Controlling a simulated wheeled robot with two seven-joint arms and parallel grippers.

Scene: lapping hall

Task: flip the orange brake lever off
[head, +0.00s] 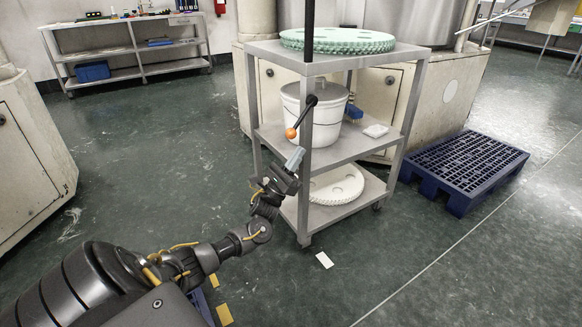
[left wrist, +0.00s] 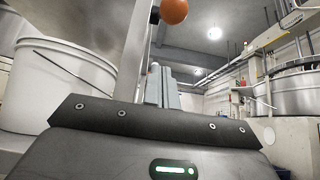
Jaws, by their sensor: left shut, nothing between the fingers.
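The orange brake lever (head: 291,132) is an orange ball on a dark arm, fixed to the front post of the grey cart (head: 420,98). The dark arm slopes up and right from the ball in the head view. The orange ball (left wrist: 174,10) also shows at the top of the left wrist view. My left gripper (head: 294,158) is just below the ball, beside the post, and apart from it. Its fingers (left wrist: 161,86) are shut with nothing between them and point up towards the ball. My right gripper is not in view.
The cart carries a pale green disc (head: 340,40) on top, a white bucket (head: 322,112) on its middle shelf and a pale disc (head: 338,186) on its bottom shelf. A blue pallet (head: 466,167) lies to the right. The floor left of the cart is clear.

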